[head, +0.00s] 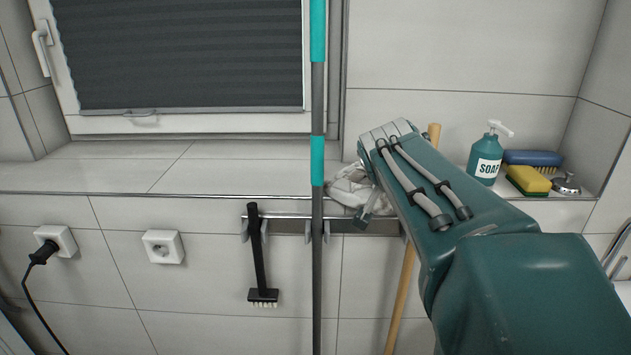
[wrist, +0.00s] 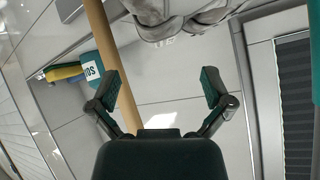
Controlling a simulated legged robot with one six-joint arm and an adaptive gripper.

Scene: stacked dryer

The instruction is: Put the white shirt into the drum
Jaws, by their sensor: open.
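The white shirt (head: 350,188) is a crumpled whitish cloth at the ledge edge, just above the hook rail and left of my arm in the head view. My arm hides part of it. In the wrist view a pale cloth, the shirt (wrist: 185,14), shows at the top edge, beyond my fingertips. My gripper (wrist: 158,88) is open with its two fingers spread wide and nothing between them. A gap shows between the fingers and the cloth. The drum is not in view.
A teal and grey pole (head: 318,160) stands upright left of the shirt. A wooden stick (head: 400,295) leans beside my arm. A black brush (head: 258,255) hangs on the rail (head: 365,224). A soap bottle (head: 486,160) and sponge (head: 528,180) stand right. The left ledge (head: 150,178) is clear.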

